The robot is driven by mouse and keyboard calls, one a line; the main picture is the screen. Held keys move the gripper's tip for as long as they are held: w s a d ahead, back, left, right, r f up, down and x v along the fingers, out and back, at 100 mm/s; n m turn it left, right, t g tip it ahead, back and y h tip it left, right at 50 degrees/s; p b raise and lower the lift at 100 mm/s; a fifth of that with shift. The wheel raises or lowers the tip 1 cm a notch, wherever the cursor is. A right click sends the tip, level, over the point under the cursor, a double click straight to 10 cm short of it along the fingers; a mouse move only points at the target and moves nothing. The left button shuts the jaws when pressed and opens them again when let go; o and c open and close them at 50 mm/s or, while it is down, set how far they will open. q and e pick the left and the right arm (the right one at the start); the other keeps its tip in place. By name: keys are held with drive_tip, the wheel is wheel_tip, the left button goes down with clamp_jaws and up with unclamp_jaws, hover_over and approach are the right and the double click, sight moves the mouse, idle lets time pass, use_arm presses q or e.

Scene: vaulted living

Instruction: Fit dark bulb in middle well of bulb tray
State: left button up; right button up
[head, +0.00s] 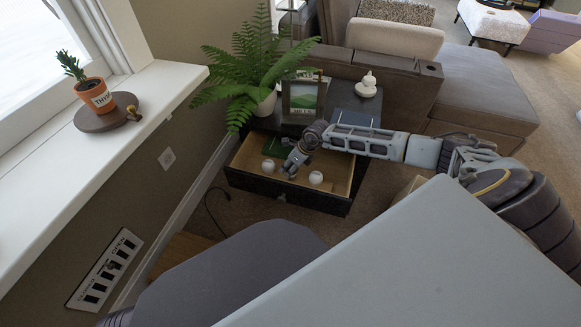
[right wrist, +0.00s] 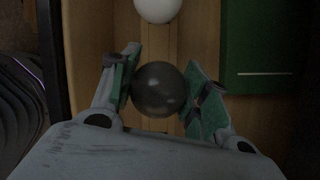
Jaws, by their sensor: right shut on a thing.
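My right gripper (head: 293,168) reaches down into the open drawer, between two white bulbs (head: 268,165) (head: 316,178). In the right wrist view, the right gripper (right wrist: 160,92) is shut on the dark bulb (right wrist: 159,90), a glossy black ball between its green-padded fingers. One white bulb (right wrist: 158,8) shows at the top of that view, in line with the dark one. A narrow wooden strip, which looks like the bulb tray (right wrist: 159,42), runs between them. The middle well is hidden under the dark bulb and gripper, so I cannot tell whether the bulb is seated. My left gripper is not in view.
A green box (right wrist: 262,45) lies in the drawer beside the strip. The drawer's dark front (head: 287,194) is pulled out. A fern (head: 250,70), a picture frame (head: 304,98) and a white ornament (head: 367,85) stand on the cabinet. A wall is left of it.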

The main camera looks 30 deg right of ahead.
drive_tip(key=shift+f+b, duration=0.35)
drive_tip(key=shift+f, duration=0.35)
idle(1.0)
drive_tip(key=shift+f, duration=0.5)
idle(0.5)
drive_tip(key=o, duration=1.1)
drive_tip(key=shift+r, duration=0.15)
drive_tip(key=shift+v, duration=5.85)
